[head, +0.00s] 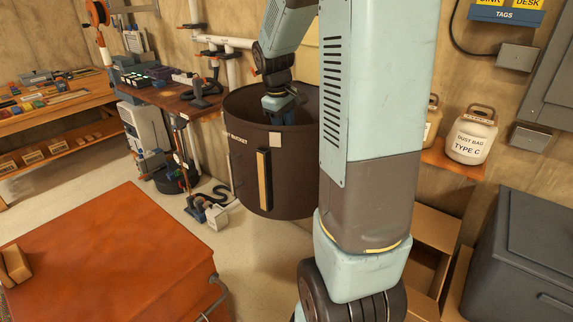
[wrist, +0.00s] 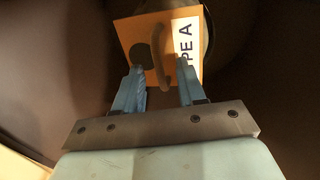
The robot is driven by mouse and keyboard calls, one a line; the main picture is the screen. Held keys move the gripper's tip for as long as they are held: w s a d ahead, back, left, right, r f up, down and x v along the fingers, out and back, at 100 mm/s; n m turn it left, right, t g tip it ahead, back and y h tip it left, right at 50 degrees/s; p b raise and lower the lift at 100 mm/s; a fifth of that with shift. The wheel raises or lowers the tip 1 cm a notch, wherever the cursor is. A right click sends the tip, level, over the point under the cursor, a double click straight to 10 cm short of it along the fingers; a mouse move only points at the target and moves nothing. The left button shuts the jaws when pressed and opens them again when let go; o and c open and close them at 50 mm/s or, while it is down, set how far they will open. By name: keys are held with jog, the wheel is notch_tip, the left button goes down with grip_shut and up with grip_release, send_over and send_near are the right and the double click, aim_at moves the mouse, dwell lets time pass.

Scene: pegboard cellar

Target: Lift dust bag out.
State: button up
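A large dark bucket (head: 298,185) with a "BUCKET" label stands in the middle of the head view. My gripper (head: 280,110) reaches down inside its rim. My gripper, also in the wrist view (wrist: 161,82), is open. Its fingers point at the bag, with the handle between and ahead of them. Whether the fingers touch the bag is unclear. The bag is hidden in the head view.
A cream container (head: 471,138) marked "DUST BAG TYPE C" stands on a wall shelf at right, beside another partly hidden one. An orange-red cabinet (head: 105,255) is at front left. A workbench (head: 165,95) stands behind it. A grey chest (head: 520,250) is at right.

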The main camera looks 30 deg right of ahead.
grip_shut()
dwell(0.3)
jog(key=shift+r, duration=0.2)
jog(key=shift+r, duration=0.5)
jog(key=shift+w+d+f, duration=0.1)
jog(key=shift+w+d, duration=0.3)
jog(key=shift+d, duration=0.5)
jog(key=shift+w+d, duration=0.35)
jog(key=shift+d, duration=0.5)
jog(key=shift+w+d+r, duration=0.1)
jog(key=shift+d+r, duration=0.05)
jog(key=shift+r, duration=0.05)
notch_tip(320, 180, up, 14)
jog(key=shift+f, duration=0.25)
